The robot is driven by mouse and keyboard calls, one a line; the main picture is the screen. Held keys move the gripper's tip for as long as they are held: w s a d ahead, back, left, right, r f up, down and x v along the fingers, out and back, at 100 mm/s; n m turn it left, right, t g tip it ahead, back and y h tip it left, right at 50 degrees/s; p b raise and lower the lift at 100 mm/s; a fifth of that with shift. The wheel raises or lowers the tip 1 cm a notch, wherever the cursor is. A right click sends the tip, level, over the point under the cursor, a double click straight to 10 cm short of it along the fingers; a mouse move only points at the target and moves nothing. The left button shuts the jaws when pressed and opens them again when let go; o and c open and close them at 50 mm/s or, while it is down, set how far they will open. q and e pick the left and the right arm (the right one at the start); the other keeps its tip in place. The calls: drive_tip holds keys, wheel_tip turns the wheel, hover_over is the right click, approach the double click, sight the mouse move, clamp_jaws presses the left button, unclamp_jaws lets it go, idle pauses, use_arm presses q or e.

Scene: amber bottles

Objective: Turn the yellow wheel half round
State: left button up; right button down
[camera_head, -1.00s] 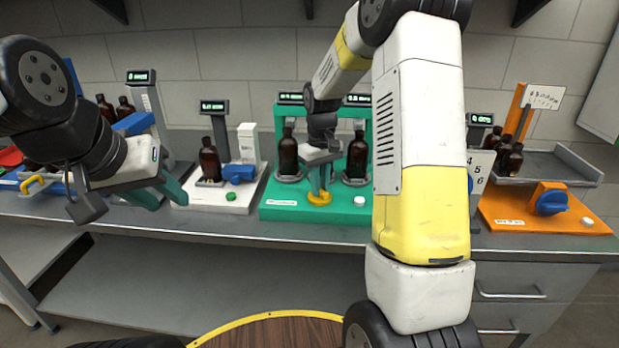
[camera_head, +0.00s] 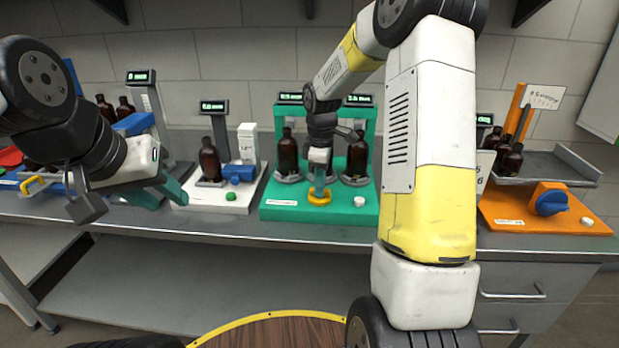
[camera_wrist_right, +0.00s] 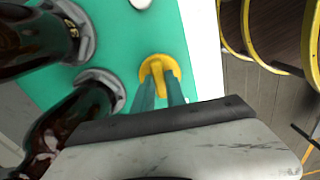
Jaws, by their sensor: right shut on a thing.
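The yellow wheel (camera_head: 319,197) lies at the front middle of the green station (camera_head: 290,214), between two amber bottles. My right gripper (camera_head: 320,190) reaches down from above and is shut on the wheel's raised bar. In the right wrist view the wheel (camera_wrist_right: 160,66) shows its bar between my two green fingertips (camera_wrist_right: 161,84). My left gripper (camera_head: 127,202) hangs at the left in front of the bench, apart from the wheel. Its fingers look spread with nothing between them.
Amber bottles (camera_head: 288,155) and (camera_head: 357,157) stand close on either side of my right gripper. A white station (camera_head: 215,200) with a blue part stands to the left. An orange station (camera_head: 545,222) with a blue knob (camera_head: 552,203) stands to the right.

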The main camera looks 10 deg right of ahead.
drive_tip(key=shift+w+r+n, duration=0.1)
drive_tip(key=shift+n, duration=0.4)
drive_tip(key=c, duration=1.4)
unclamp_jaws()
drive_tip(key=shift+o, duration=0.2)
wheel_tip(320, 180, up, 8)
drive_tip(key=shift+f, duration=0.15)
